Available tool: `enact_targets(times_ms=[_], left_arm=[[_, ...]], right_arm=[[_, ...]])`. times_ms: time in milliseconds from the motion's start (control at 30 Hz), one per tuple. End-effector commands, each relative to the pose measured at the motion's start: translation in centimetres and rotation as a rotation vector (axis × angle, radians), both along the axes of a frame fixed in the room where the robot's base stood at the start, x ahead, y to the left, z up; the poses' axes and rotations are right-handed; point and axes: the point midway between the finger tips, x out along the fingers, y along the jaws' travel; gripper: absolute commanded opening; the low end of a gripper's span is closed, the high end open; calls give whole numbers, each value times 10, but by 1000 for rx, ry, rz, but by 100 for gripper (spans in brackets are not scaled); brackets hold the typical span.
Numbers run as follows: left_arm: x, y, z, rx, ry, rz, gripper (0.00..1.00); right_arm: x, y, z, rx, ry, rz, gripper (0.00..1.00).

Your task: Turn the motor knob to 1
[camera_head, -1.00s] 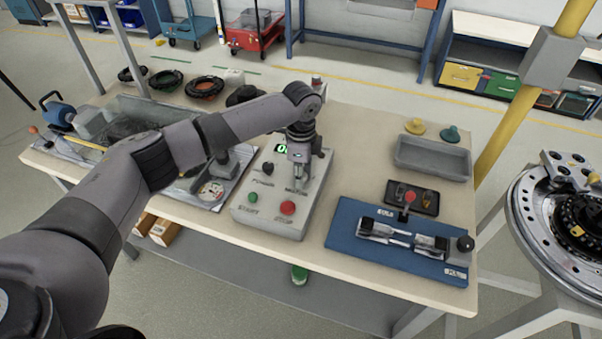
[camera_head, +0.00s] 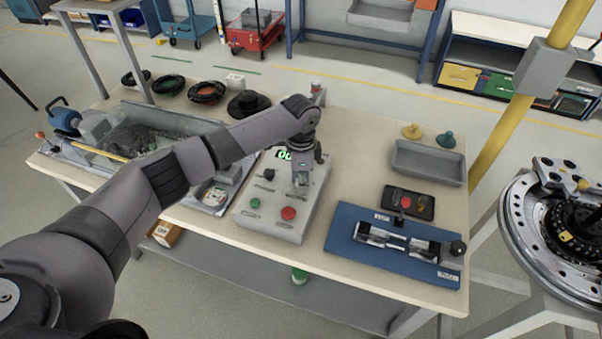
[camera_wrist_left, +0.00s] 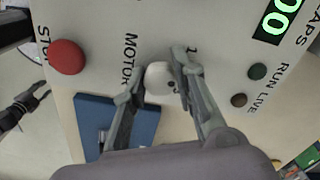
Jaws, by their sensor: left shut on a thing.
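The grey control box (camera_head: 262,222) stands on the table with a green display (camera_head: 283,155), a green button (camera_head: 255,203) and a red button (camera_head: 288,213). My left gripper (camera_head: 301,190) reaches down over its right side. In the left wrist view my left gripper (camera_wrist_left: 160,86) is shut on the pale round motor knob (camera_wrist_left: 159,77), one finger on each side. The word MOTOR is beside one finger and a "1" beside the other. The fingers hide the knob's pointer. My right gripper (camera_wrist_left: 40,102), small at the left of the wrist view, has its fingers apart and looks empty.
A dark knob (camera_head: 268,174) sits on the box to the left. A blue fixture (camera_head: 344,240), a black tray (camera_head: 410,202) and a grey bin (camera_head: 428,167) stand to the right. A clear tank (camera_head: 185,122) stands left, under my left arm.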

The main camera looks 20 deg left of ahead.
Motion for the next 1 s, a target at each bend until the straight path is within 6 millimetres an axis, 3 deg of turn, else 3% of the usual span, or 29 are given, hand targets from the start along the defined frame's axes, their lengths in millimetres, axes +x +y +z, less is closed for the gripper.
enact_targets(times_ms=[33,400,1000], left_arm=[[-1,0,6,-1,3,44,0],[0,0,4,0,1,336,0],[1,0,1,-1,-3,517,0]], right_arm=[[0,0,13,0,0,0,40],[0,0,45,0,1,0,40],[-1,0,60,0,1,0,40]])
